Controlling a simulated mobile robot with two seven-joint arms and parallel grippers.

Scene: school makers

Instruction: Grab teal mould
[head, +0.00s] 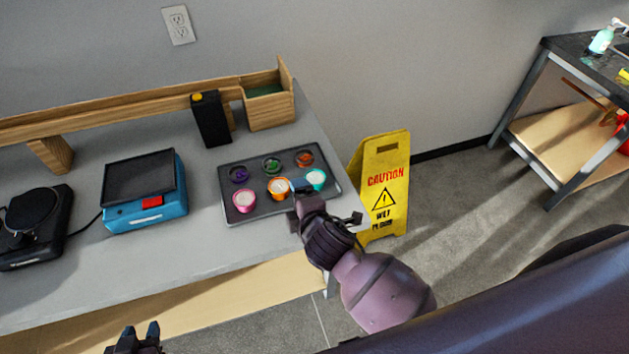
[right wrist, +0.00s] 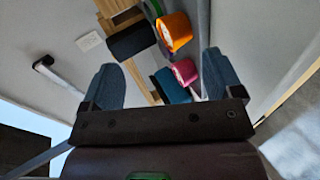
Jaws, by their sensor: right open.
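The teal mould (head: 316,178) is a small round cup at the front right of a dark tray (head: 235,212) on the bench, in the head view. My right gripper (head: 325,202) is open at the tray's front right corner. One dark finger is close by the teal mould and the orange mould (head: 278,188); I cannot tell whether it touches either. My left gripper (head: 140,334) is open at the bottom edge, below the bench.
The pink mould (head: 244,201) and several darker cups share the tray. A blue scale-like device (head: 145,210), a black box (head: 211,120) and a wooden rail (head: 120,112) are on the bench (head: 70,285). A yellow caution sign (head: 385,190) stands on the floor right of the bench.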

